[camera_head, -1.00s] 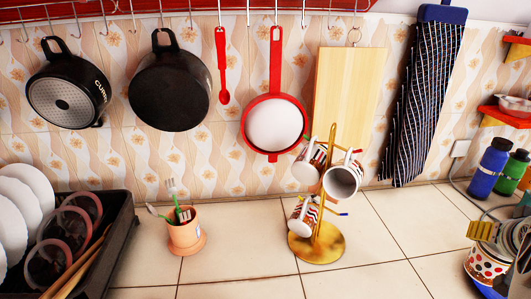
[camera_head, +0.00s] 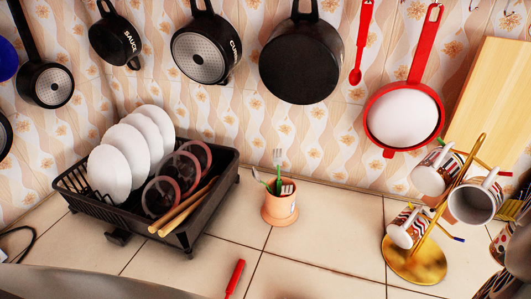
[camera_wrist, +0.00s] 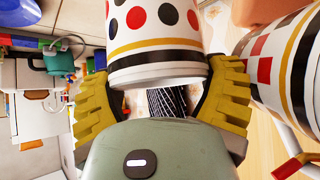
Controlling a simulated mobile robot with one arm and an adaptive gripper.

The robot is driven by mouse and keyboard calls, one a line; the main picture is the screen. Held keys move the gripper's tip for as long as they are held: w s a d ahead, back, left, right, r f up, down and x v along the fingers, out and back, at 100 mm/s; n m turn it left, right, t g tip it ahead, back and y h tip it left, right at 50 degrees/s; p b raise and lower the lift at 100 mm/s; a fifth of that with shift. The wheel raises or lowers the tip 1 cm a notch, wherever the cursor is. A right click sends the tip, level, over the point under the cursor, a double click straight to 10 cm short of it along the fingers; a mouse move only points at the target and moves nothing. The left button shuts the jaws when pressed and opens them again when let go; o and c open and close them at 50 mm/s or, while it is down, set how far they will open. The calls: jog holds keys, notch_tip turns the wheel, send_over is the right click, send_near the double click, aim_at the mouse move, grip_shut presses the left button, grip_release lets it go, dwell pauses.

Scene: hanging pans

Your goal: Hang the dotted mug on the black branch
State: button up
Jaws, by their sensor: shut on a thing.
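The dotted mug (camera_wrist: 155,30), white with red and black dots and a black band, is between the yellow fingers of my gripper (camera_wrist: 162,72) in the wrist view. My gripper is shut on it. The gold mug tree (camera_head: 414,262) stands on the counter at the right of the head view. It bears patterned mugs, among them a white one (camera_head: 474,203) with its mouth facing out. Green, red and blue branch tips show; I cannot make out a black one. A checked mug (camera_wrist: 290,75) is close on the right in the wrist view, by a red-tipped branch (camera_wrist: 293,165).
A black dish rack (camera_head: 190,230) with white plates stands at left. An orange cup (camera_head: 280,205) with utensils is in the middle. Pans and a red-rimmed strainer (camera_head: 404,118) hang on the wall. A red-handled thing (camera_head: 235,278) shows at the front. Tiles left of the tree are clear.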

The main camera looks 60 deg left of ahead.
jog(key=shift+a+r, duration=0.1)
jog(key=shift+a, duration=0.05)
dwell(0.4)
notch_tip(320, 180, up, 5)
jog(key=p, duration=0.5)
